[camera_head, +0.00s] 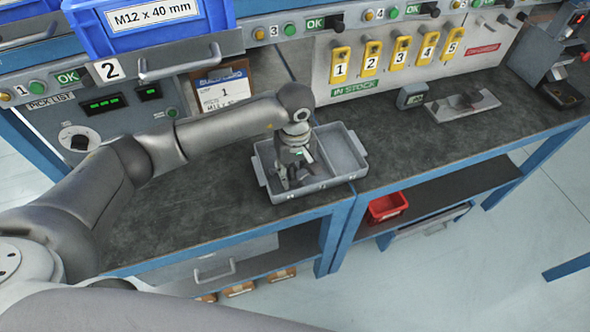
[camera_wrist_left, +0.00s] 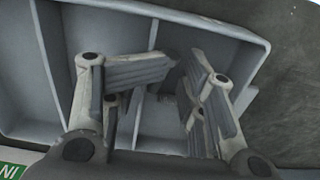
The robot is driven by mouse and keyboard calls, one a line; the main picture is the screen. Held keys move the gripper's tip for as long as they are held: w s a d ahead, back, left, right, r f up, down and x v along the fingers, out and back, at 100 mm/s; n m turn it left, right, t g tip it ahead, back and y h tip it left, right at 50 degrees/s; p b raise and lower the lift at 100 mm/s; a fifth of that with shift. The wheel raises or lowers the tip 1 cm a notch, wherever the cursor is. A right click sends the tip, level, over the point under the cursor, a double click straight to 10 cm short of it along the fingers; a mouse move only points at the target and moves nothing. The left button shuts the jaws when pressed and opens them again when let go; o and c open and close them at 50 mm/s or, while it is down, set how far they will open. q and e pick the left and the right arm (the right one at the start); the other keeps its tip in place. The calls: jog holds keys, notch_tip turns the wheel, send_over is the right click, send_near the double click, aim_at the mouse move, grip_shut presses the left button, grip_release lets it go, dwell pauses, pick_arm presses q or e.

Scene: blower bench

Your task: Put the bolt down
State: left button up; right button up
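A grey divided tray (camera_head: 345,152) sits on the dark bench top; it also fills much of the left wrist view (camera_wrist_left: 22,75). My left gripper (camera_head: 291,180) points down into the left part of the tray. In the left wrist view the gripper (camera_wrist_left: 178,88) has its two fingers apart, with a gap between the pads. I cannot make out a bolt for certain; a small faint shape lies on the tray floor between the fingers, too dim to name. My right gripper is not in view.
A blue bin (camera_head: 150,22) labelled M12 x 40 mm stands at the back left. Yellow numbered tags (camera_head: 370,58) hang on the back panel. A red bin (camera_head: 387,207) is on the lower shelf. Bench top left of the tray is clear.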

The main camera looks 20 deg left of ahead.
aim_at(295, 177)
pick_arm(q)
jog(key=shift+r, duration=0.1)
notch_tip(295, 177, up, 8)
jog(key=shift+d+f+b, duration=0.1)
jog(key=shift+f+b, duration=0.15)
jog(key=shift+b, duration=0.3)
jog(key=shift+f, duration=0.1)
